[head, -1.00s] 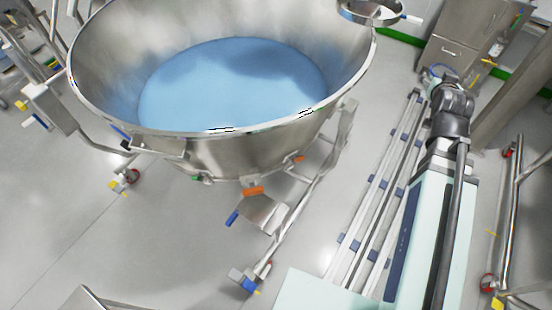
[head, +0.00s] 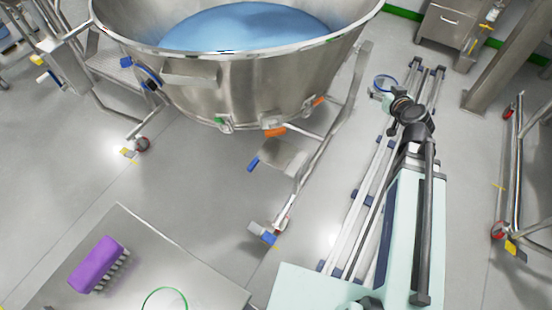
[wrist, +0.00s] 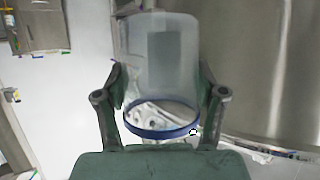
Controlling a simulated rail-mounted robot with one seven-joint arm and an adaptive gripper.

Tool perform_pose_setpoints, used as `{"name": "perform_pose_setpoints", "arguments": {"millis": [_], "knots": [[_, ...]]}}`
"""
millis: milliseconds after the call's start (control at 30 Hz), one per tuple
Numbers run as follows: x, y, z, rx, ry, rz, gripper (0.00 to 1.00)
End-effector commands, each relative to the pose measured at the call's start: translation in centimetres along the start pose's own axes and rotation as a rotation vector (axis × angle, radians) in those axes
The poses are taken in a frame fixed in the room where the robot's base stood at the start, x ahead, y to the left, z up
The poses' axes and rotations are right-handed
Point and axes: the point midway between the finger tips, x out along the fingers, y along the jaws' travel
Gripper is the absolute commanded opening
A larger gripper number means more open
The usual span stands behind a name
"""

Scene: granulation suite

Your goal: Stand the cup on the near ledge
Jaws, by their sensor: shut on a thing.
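The cup is a translucent, clear cylinder with a dark blue rim (wrist: 162,122). In the wrist view it sits between the two fingers of my gripper (wrist: 160,105), which is shut on it, one finger on each side. Its blue-rimmed end lies toward the palm. In the head view the cup (head: 384,83) is small, held at the end of my arm, to the right of the big steel bowl and above the floor. A flat steel surface (head: 150,255) shows at the bottom left, well apart from the cup; I cannot tell whether it is the near ledge.
The large steel bowl (head: 290,80) with blue contents stands on a wheeled frame left of my arm. A purple brush (head: 97,263) and a green-rimmed round thing (head: 165,300) are on the steel surface. A steel cabinet (head: 450,28) stands at the back right. Open floor lies between.

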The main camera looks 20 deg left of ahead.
Motion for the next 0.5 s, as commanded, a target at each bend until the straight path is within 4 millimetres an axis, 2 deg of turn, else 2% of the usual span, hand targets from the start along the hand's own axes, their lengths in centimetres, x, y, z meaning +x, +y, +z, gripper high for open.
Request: {"name": "perform_pose_setpoints", "arguments": {"millis": [33,100,300,500], "knots": [[1.6,-0.8,3.3,-0.019,-0.003,-0.057,0.36],[3.1,-2.3,6.5,-0.061,-0.003,-0.160,0.36],[6.3,-6.9,13.8,-0.196,0.001,-0.477,0.36],[8.3,-11.3,19.8,-0.333,0.003,-0.797,0.36]]}}
